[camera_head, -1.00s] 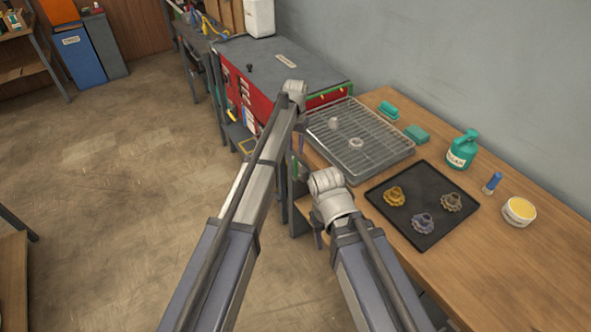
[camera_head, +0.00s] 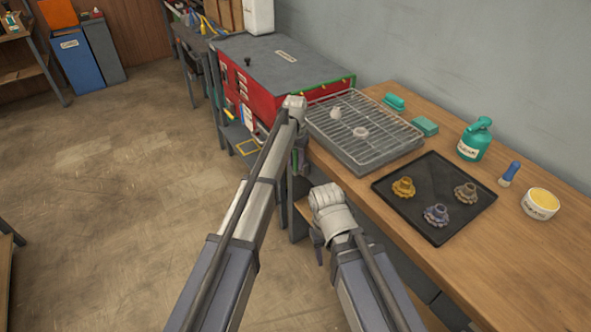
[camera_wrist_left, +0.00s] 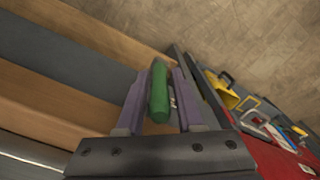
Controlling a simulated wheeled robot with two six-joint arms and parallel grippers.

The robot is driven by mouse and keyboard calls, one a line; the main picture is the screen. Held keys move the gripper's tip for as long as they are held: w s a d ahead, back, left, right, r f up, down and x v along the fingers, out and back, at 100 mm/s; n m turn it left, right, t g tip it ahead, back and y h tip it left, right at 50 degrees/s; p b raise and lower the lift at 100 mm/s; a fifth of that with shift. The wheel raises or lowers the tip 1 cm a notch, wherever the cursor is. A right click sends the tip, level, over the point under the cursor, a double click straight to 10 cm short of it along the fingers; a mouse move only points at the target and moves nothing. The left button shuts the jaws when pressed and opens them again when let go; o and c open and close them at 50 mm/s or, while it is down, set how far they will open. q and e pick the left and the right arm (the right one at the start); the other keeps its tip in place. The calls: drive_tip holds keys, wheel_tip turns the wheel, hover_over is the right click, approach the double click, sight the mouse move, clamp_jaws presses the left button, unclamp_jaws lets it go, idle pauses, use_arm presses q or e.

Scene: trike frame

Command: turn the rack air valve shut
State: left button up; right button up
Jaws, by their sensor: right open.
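A green handle (camera_wrist_left: 159,92), which looks like the rack air valve's lever, stands between the two purple-grey fingers of my left gripper (camera_wrist_left: 160,85) in the left wrist view. The fingers are close on both sides of it; I cannot tell whether they press on it. In the head view my left gripper (camera_head: 297,160) points down beside the table's near left end, by the red cabinet, with a bit of green at its fingers. My right gripper (camera_head: 319,255) is mostly hidden under its wrist, low in front of the table edge, with nothing visible in it.
The wooden table (camera_head: 545,275) holds a wire rack tray (camera_head: 375,155), a black tray (camera_head: 400,222) with three gear-like parts, a teal bottle (camera_head: 475,140), a brush (camera_head: 509,174) and a tub (camera_head: 540,203). A red cabinet (camera_head: 260,105) stands behind. The floor at left is clear.

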use_arm(q)
drive_tip(key=shift+f, duration=0.25)
clamp_jaws()
idle(1.4)
